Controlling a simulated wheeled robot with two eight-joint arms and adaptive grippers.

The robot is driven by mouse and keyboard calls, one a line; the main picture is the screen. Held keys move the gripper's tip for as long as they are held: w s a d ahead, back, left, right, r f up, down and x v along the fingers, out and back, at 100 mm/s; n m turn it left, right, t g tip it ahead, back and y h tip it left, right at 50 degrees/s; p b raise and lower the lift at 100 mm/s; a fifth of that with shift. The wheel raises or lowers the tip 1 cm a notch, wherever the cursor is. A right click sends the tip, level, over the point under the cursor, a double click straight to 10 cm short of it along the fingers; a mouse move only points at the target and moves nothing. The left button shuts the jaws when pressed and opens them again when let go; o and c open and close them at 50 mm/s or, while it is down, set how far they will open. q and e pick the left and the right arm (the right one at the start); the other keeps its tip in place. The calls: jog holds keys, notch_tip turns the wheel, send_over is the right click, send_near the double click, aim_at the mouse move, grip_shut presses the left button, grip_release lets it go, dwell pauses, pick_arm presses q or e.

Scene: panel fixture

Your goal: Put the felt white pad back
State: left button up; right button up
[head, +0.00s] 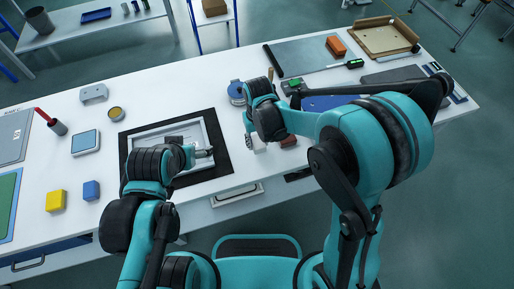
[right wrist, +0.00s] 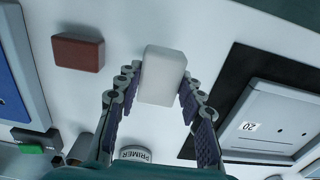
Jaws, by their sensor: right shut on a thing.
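The white pad (right wrist: 163,75) is a pale block between the two fingers of my right gripper (right wrist: 160,92) in the right wrist view. The gripper is shut on it. In the head view the pad (head: 259,147) shows as a small white patch below the right gripper (head: 251,138), just right of the black-bordered panel. I cannot tell whether it touches the table. My left gripper (head: 205,153) is over the grey panel (head: 150,137); its fingers are too small and hidden to judge. The panel also shows in the right wrist view (right wrist: 265,118), with a label reading 20.
A red-brown block (right wrist: 78,52) lies beside the pad. A primer tin (right wrist: 134,154) and a green-buttoned device (right wrist: 32,147) are close to the right gripper. Yellow (head: 56,201) and blue (head: 91,190) blocks stand at left.

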aim_at(256, 146)
jog(key=shift+w+a+f, duration=0.3)
jog(key=shift+w+f, duration=0.1)
jog(key=shift+f, duration=0.05)
notch_tip(256, 146, down, 4)
jog(key=shift+r+b, duration=0.1)
jog(key=shift+b, duration=0.9)
jog(key=shift+r, duration=0.1)
jog(key=shift+f, duration=0.25)
jog(key=o, duration=1.2)
jog(key=shift+r, duration=0.1)
